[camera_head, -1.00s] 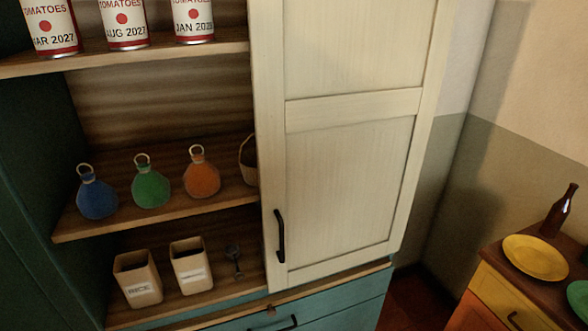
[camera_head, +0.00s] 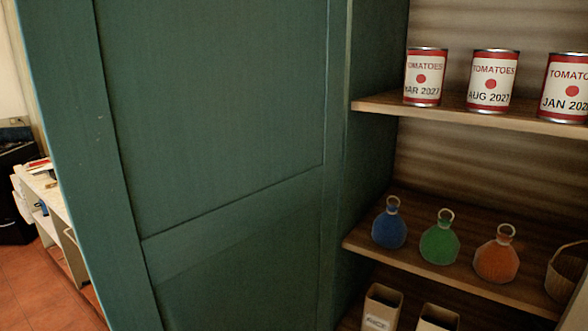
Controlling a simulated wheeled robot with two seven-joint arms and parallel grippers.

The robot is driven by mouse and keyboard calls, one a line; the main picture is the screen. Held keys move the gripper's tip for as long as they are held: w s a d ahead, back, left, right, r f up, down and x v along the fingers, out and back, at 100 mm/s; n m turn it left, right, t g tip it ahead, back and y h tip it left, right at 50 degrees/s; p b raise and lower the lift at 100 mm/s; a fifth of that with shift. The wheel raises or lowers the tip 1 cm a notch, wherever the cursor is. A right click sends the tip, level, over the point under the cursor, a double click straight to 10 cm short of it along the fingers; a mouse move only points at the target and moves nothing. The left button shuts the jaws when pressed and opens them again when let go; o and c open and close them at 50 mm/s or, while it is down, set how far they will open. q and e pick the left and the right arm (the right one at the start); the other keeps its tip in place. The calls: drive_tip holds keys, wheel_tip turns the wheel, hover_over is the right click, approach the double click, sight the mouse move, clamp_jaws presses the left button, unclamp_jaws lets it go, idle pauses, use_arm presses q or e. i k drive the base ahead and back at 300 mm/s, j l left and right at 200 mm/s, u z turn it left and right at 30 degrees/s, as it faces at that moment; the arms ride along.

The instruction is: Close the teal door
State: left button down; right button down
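The teal door (camera_head: 225,110) fills the left and middle of the head view. It is a tall panelled door standing open, swung out to the left of the cupboard, with its hinge side beside the shelves. No handle shows on the face I see. The cupboard's open shelves (camera_head: 470,112) are to its right. Neither of my grippers is in view.
Tomato cans (camera_head: 494,82) stand on the upper shelf. Blue (camera_head: 389,228), green (camera_head: 439,243) and orange (camera_head: 496,260) flasks and a basket (camera_head: 566,272) are on the shelf below. Bins (camera_head: 381,306) sit lower. A white shelf unit (camera_head: 48,205) and red floor show at far left.

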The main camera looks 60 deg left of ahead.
sight(194, 146)
drive_tip(key=k+j, duration=0.45)
drive_tip(key=k+j+u, duration=0.1)
drive_tip(key=k+j, duration=0.3)
drive_tip(key=j, duration=0.2)
drive_tip(key=i+j, duration=0.1)
drive_tip(key=j, duration=0.35)
drive_tip(key=i+j+u, duration=0.1)
drive_tip(key=j, duration=0.35)
